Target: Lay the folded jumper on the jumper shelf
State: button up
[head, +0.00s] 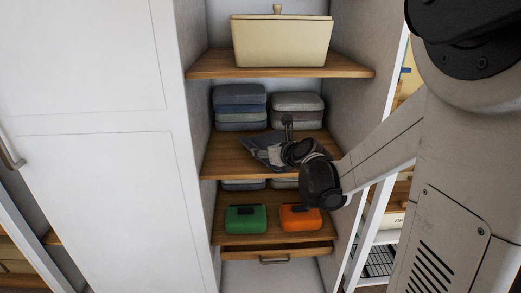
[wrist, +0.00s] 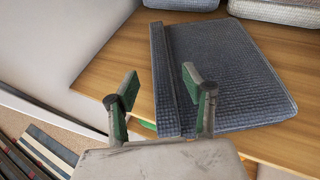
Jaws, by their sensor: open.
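The folded jumper, a flat dark blue-grey knit, lies on the middle wooden shelf in the wrist view (wrist: 235,70) and also shows in the head view (head: 258,149). Its near left part reaches past the shelf's front edge. The jumper shelf (head: 222,160) is this middle board, also in the wrist view (wrist: 115,60). My gripper (wrist: 158,88) is open, its fingers apart at the jumper's near left edge. Whether they touch it I cannot tell. In the head view my gripper (head: 287,138) partly hides the jumper's right side.
Behind the jumper stand a blue-grey folded stack (head: 239,107) and a lighter grey stack (head: 297,109). A cream lidded box (head: 281,42) is on the shelf above. A green case (head: 246,219) and an orange case (head: 300,217) sit below. Side walls close in the shelves.

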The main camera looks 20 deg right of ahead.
jog(key=v, duration=0.7)
jog(key=s+a+r+n+g+y+p, duration=0.1)
jog(key=s+a+r+n+g+p, duration=0.15)
jog(key=s+a+n, duration=0.5)
jog(key=s+a+r+n+g+p, duration=0.1)
jog(key=s+a+r+n+p, duration=0.2)
jog(key=n, duration=0.7)
jog(key=s+a+r+n+g+h+p, duration=0.1)
jog(key=s+a+n+p, duration=0.1)
jog(key=s+n, duration=0.4)
jog(key=s+a+r+n+g+h+p, duration=0.1)
jog(key=s+a+r+n+g+p, duration=0.1)
jog(key=s+n, duration=0.5)
jog(key=n+p, duration=0.1)
jog(key=n, duration=0.3)
jog(key=shift+a+r+p, duration=0.2)
jog(key=shift+p, duration=0.2)
jog(key=shift+s+n, duration=0.1)
jog(key=shift+n, duration=0.15)
jog(key=shift+c, duration=0.2)
